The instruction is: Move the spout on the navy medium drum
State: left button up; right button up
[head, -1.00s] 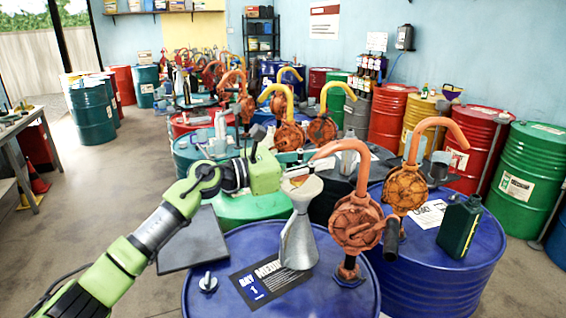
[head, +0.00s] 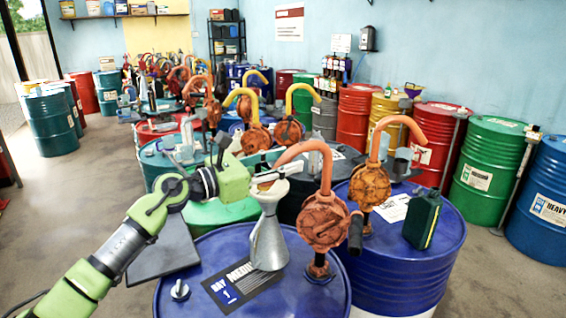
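The navy medium drum (head: 205,245) stands at the front, its top label partly reading "MEDIUM". An orange rotary pump (head: 323,221) is mounted on it. Its curved orange spout (head: 309,147) arches left, with its outlet above the mouth of a grey metal jug (head: 268,238). The jug stands upright on the drum lid. My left gripper (head: 268,177) is at the spout's outlet, just above the jug. Its fingers are small and overlap the spout and jug, so I cannot tell whether they are closed on the spout. My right gripper is out of view.
A second navy drum (head: 400,265) stands right behind, carrying another orange pump (head: 369,185) and a dark green bottle (head: 422,222). A bung (head: 180,290) sits at the front left of the near lid. A dark flat panel (head: 160,258) is left of it. Many drums crowd behind.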

pick_arm(q)
jog(key=shift+f, duration=0.1)
jog(key=v, duration=1.2)
jog(key=shift+s, duration=0.1)
